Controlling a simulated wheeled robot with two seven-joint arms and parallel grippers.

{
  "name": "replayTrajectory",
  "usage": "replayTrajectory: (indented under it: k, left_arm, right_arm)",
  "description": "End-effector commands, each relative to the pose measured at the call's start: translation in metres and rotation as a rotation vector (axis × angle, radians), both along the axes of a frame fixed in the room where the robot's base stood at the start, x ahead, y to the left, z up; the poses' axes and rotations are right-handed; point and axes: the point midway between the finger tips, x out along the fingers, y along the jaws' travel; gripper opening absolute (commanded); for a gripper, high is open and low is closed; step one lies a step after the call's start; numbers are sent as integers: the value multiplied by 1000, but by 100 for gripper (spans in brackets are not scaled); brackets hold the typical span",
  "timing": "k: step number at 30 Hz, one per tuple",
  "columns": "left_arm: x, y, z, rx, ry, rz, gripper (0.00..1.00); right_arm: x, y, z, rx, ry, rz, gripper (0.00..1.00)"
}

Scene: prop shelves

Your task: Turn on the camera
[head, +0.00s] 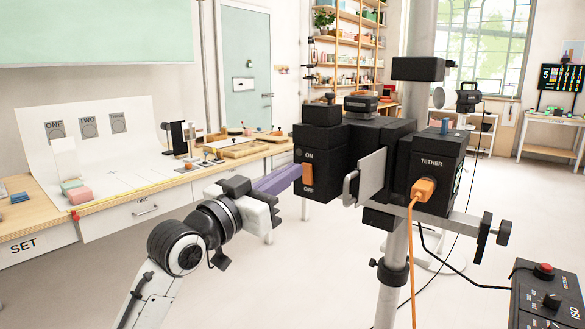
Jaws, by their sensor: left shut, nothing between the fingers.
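The black camera (395,150) is mounted on a grey pole stand in the right half of the head view. Its left side face carries an orange rocker switch (308,174), with ON printed above it and OFF below. I cannot tell which way the rocker is tipped. My left gripper (297,179) is shut and empty, its purple fingers pointing at the switch from the left. The fingertips are right beside the switch; I cannot tell if they touch it. My right gripper is not in view.
An orange cable plugs into the TETHER face (431,168) and hangs down. A metal handle (350,188) and a grey plate (371,176) stick out beside the switch box. A control box (540,300) stands at the lower right. A table (40,215) with props stands behind on the left.

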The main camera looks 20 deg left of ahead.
Motion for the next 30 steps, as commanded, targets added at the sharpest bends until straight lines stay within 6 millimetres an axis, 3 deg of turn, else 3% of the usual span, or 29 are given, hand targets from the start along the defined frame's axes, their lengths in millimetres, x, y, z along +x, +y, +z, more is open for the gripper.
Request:
replayTrajectory:
  k: [7,16,20,30]
  left_arm:
    - [15,-5,2,0,-1,0,0]
    - [15,-5,3,0,0,0,0]
    - [20,-7,10,2,2,0,0]
    - [16,-7,7,1,0,-4,0]
  right_arm:
    - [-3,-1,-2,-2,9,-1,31]
    - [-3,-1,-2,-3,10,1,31]
    - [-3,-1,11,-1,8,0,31]
    - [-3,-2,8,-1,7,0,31]
